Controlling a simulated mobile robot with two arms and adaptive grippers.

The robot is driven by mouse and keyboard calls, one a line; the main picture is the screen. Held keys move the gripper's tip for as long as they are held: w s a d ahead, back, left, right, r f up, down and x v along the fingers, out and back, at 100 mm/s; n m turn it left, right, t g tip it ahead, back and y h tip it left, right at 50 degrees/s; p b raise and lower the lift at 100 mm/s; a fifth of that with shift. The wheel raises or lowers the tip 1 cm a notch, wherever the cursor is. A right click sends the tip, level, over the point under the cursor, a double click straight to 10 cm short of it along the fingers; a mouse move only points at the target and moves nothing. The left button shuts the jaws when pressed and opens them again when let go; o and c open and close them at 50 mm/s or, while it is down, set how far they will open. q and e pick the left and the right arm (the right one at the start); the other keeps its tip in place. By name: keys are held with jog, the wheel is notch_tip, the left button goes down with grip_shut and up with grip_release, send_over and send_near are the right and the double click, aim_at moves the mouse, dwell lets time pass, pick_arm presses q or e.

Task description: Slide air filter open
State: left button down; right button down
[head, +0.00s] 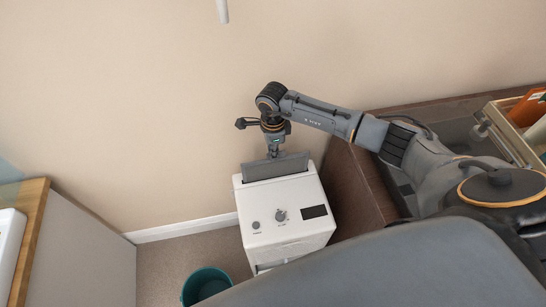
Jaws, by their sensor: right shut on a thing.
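A white appliance (283,212) with two grey knobs and a dark display on its top stands on the floor against the wall. A flat grey panel, which looks like the air filter (262,170), stands partly up out of the back of its top; its lower part is hidden inside. My right gripper (274,152) reaches down from above and is shut on the upper edge of the filter. The fingertips are small and partly hidden by the wrist. My left gripper is out of view.
A dark brown cabinet (351,185) stands close on the appliance's right side, under my right arm. A teal bucket (207,284) is on the floor in front. A wood-topped counter (32,206) is at the left.

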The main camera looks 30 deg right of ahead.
notch_tip(320, 180, up, 7)
jog(key=shift+r+p, duration=0.2)
jog(key=shift+p, duration=1)
jog(key=c, duration=1.5)
grip_release()
notch_tip(320, 180, up, 12)
